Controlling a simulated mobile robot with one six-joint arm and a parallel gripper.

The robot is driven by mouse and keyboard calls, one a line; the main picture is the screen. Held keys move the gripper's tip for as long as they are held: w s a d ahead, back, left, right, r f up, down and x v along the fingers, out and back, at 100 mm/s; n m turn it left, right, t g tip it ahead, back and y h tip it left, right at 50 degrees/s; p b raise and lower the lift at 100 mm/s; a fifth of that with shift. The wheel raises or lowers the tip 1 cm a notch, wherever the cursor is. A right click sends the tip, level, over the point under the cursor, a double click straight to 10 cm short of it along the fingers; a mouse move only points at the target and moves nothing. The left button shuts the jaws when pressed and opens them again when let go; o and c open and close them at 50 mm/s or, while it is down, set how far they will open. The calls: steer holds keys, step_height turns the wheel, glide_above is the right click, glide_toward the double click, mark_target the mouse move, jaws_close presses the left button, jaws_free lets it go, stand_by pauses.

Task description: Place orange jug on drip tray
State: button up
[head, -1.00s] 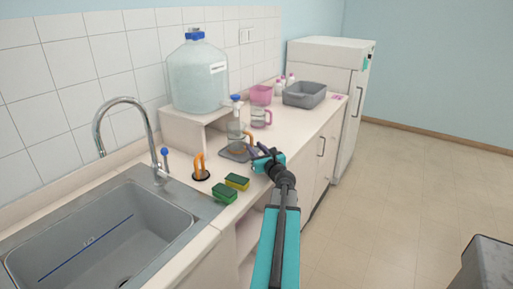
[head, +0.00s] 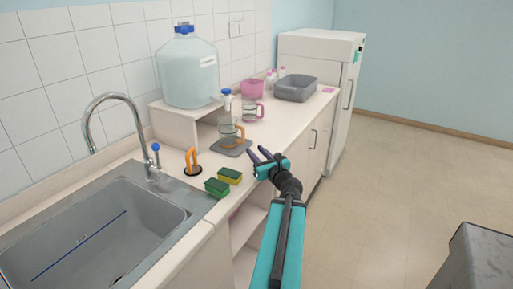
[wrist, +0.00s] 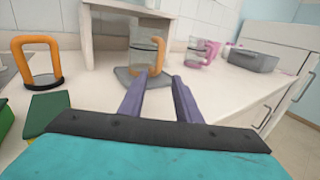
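The orange jug (head: 228,135) is a clear jug with an orange handle. It stands upright on the flat grey drip tray (head: 231,151), below the tap of the big water bottle. In the wrist view the jug (wrist: 142,55) is beyond the fingertips, with its handle on the right, and the tray (wrist: 125,75) shows under and around it. My gripper (head: 260,155) is open and empty, apart from the jug, near the counter's front edge. Its two purple fingers (wrist: 158,80) are spread in the wrist view.
The water bottle (head: 187,70) stands on a pale riser (head: 177,126). A pink-handled jug (head: 250,112), pink container (head: 251,89) and grey bin (head: 296,89) are farther back. An orange handle on a black base (head: 192,162) and green and yellow sponges (head: 217,187) lie nearer the sink (head: 95,235).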

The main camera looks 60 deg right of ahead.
steer(key=shift+p+v, duration=1)
steer(key=shift+p, duration=1.85)
steer(key=shift+s, duration=0.15)
